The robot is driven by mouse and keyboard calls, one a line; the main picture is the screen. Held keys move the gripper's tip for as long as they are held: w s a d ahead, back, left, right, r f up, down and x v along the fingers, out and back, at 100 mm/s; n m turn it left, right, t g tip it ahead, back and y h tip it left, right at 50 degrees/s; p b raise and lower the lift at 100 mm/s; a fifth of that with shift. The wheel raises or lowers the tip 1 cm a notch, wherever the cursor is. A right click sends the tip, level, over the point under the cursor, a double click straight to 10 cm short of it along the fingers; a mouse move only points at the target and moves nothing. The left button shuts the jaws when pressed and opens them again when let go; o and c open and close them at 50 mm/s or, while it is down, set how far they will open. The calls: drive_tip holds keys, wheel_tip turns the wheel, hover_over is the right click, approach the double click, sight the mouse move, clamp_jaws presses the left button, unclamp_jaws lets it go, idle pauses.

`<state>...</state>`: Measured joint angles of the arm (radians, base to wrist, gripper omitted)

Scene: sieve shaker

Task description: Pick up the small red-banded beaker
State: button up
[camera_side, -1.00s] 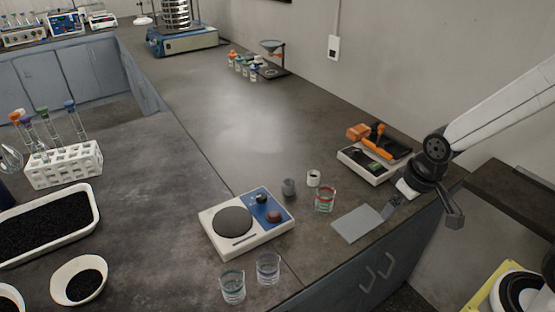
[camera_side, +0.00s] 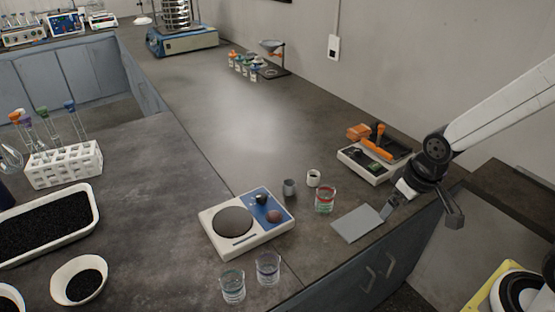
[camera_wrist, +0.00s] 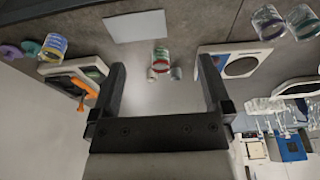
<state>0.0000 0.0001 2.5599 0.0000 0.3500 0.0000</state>
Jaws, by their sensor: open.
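The small red-banded beaker (camera_side: 325,200) stands upright on the bench, right of the hotplate and left of a flat grey plate. It is clear glass with a red band near its rim and a greenish mark lower down. In the wrist view the beaker (camera_wrist: 161,57) shows beyond my fingertips, between their lines. My gripper (camera_side: 422,212) is at the bench's front edge, to the right of the beaker and apart from it. In the wrist view my gripper (camera_wrist: 163,75) has its two fingers spread with nothing between them.
The grey plate (camera_side: 358,223) lies between beaker and gripper. A small grey cup (camera_side: 289,187) and a white cup (camera_side: 313,178) stand close behind the beaker. The hotplate (camera_side: 233,222) is left, two other beakers (camera_side: 268,268) in front. A tray with orange tools (camera_side: 366,165) stands behind.

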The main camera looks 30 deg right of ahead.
drive_tip(key=shift+r, duration=0.15)
drive_tip(key=shift+w+v, duration=0.55)
drive_tip(key=shift+v, duration=1.85)
drive_tip(key=w+d+m+t+y, duration=0.1)
drive_tip(key=w+d+m+y, duration=0.45)
drive_tip(key=w+m, duration=0.5)
drive_tip(key=w+d+m+t+y, duration=0.2)
drive_tip(key=w+d+m+y, duration=0.2)
drive_tip(key=w+m+y, duration=0.5)
drive_tip(key=m+h, duration=0.2)
drive_tip(key=m, duration=0.1)
approach(325, 200)
drive_tip(key=w+f, duration=0.2)
drive_tip(key=f, duration=0.1)
drive_tip(key=shift+w, duration=0.25)
drive_tip(key=shift+d+f, duration=0.1)
drive_tip(key=shift+f, duration=0.45)
drive_tip(key=shift+x, duration=1.3)
